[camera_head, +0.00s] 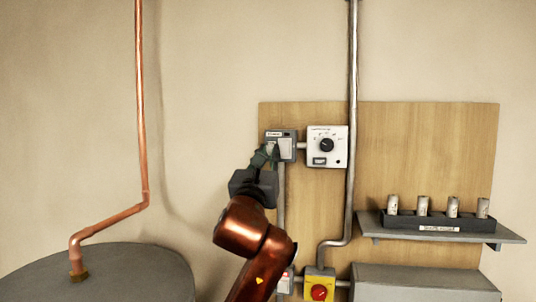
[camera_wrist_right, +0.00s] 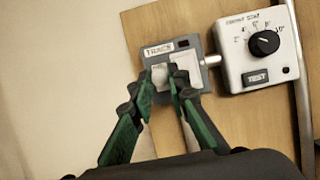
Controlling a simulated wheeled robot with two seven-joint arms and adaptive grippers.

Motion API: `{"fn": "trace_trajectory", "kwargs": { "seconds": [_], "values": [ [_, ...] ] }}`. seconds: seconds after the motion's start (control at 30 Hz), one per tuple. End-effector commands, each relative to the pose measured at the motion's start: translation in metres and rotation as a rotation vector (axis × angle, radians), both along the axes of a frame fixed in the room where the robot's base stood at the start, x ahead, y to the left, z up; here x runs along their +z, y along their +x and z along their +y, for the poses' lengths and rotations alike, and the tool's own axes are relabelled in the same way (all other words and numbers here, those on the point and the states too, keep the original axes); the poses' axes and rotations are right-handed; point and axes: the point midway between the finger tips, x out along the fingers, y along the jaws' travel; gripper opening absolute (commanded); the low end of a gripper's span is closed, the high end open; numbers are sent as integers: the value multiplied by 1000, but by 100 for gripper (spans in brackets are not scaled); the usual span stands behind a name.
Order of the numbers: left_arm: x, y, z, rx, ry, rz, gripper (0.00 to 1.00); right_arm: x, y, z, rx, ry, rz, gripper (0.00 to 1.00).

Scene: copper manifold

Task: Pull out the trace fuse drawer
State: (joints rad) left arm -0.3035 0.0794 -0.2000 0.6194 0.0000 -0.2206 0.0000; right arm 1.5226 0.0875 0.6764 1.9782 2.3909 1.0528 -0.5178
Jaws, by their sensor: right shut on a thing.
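The grey fuse box labelled TRACE (camera_wrist_right: 188,58) is mounted on the wooden board, and it also shows in the head view (camera_head: 289,134). The trace fuse drawer (camera_wrist_right: 160,73) is a pale block at the left of its front. My right gripper (camera_head: 266,155) reaches it from below left. In the wrist view, the green fingers of my right gripper (camera_wrist_right: 162,82) are shut on the drawer, one on each side. The fingers partly hide it, so I cannot tell how far it sticks out. My left gripper is not in view.
A white dial box (camera_head: 327,146) sits just right of the fuse box, with a vertical pipe (camera_head: 353,80) beside it. A shelf (camera_head: 510,236) with several cylinders is at right. A red-knobbed yellow switch (camera_head: 319,283) is below. The wall at left is clear beside a copper pipe (camera_head: 141,100).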

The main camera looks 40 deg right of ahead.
Motion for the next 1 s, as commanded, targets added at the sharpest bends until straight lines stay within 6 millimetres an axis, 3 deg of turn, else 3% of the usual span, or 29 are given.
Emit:
{"fn": "trace_trajectory", "kwargs": {
  "seconds": [0.13, 0.63, 1.0],
  "values": [
    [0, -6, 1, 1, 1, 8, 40, 1, -1, 0, -3, -2, -3, 0],
    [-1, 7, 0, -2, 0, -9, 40, 1, -2, 1, -1, -2, -4, 0],
    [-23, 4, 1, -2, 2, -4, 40, 0, -22, 26, 0, -3, -5, 0]
  ]
}}
